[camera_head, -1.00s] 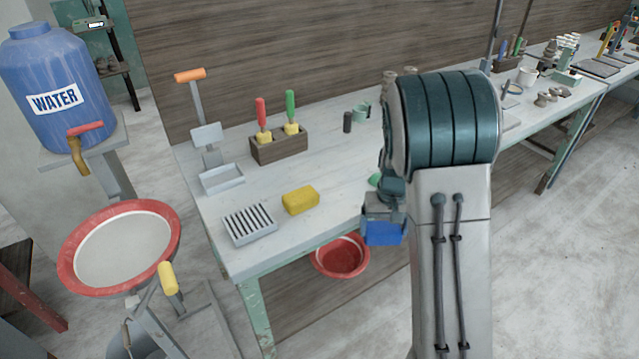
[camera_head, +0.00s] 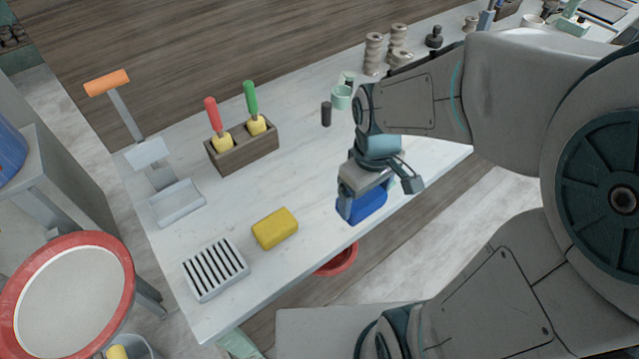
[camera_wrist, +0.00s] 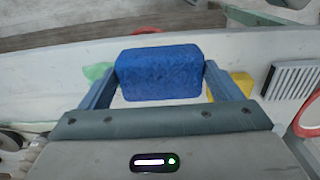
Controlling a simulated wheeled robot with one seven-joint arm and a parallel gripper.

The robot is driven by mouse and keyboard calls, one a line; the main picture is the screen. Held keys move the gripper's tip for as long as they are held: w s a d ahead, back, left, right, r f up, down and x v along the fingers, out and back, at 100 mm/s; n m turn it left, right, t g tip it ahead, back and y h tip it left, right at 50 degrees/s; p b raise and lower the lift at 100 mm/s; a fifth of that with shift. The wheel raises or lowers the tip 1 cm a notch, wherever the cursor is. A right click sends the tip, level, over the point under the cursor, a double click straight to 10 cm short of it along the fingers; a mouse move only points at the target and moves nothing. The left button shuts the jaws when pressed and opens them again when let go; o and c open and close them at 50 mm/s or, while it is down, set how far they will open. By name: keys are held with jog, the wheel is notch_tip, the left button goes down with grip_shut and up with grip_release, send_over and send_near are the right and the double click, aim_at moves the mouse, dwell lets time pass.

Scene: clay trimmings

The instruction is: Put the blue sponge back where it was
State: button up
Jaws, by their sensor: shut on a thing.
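The blue sponge (camera_head: 364,205) is between the fingers of my gripper (camera_head: 358,196), over the white table (camera_head: 300,185) near its front edge. In the wrist view the blue sponge (camera_wrist: 160,72) fills the space between both fingertips, and my gripper (camera_wrist: 158,82) is shut on it. I cannot tell whether the sponge touches the tabletop. A yellow sponge (camera_head: 275,228) lies to the left of it. A white slatted rack (camera_head: 215,269) stands empty at the left front corner.
A wooden holder (camera_head: 243,150) with red- and green-handled tools stands toward the back. A small tray stand (camera_head: 178,203) with an orange handle is at left. A dark cylinder (camera_head: 326,114) and a green cup (camera_head: 341,97) stand behind my gripper. A red basin (camera_head: 337,260) is below the front edge.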

jog(key=w+a+f, duration=0.2)
jog(key=w+a+f+p, duration=0.1)
jog(key=w+a+f, duration=0.1)
jog(key=w+a, duration=0.1)
jog(key=w+a+f, duration=0.2)
jog(key=a, duration=0.1)
jog(key=shift+w+f, duration=0.25)
jog(key=shift+f, duration=0.05)
jog(key=shift+f+p, duration=0.45)
jog(key=shift+f, duration=1.55)
jog(key=shift+f, duration=0.15)
jog(key=o, duration=0.9)
notch_tip(320, 180, up, 12)
jog(key=s+d+r+m, duration=0.1)
jog(key=d+r, duration=0.1)
jog(key=s+d+r+m+t, duration=0.1)
jog(key=s+d+r, duration=0.1)
jog(key=s+d+r+m, duration=0.1)
jog(key=s+d, duration=0.1)
jog(key=shift+d+r+t, duration=0.3)
jog(key=shift+r, duration=0.1)
jog(key=shift+s+d+r+m+t, duration=0.35)
jog(key=shift+s+d+m, duration=0.4)
jog(key=shift+s, duration=0.45)
jog(key=shift+s+d+r+m+t, duration=0.2)
jog(key=shift+s+d+r+m, duration=0.3)
jog(key=shift+s+d, duration=0.6)
jog(key=shift+s+d+r+m+t, duration=0.3)
jog(key=shift+s+d+m, duration=0.4)
jog(key=shift+s, duration=0.6)
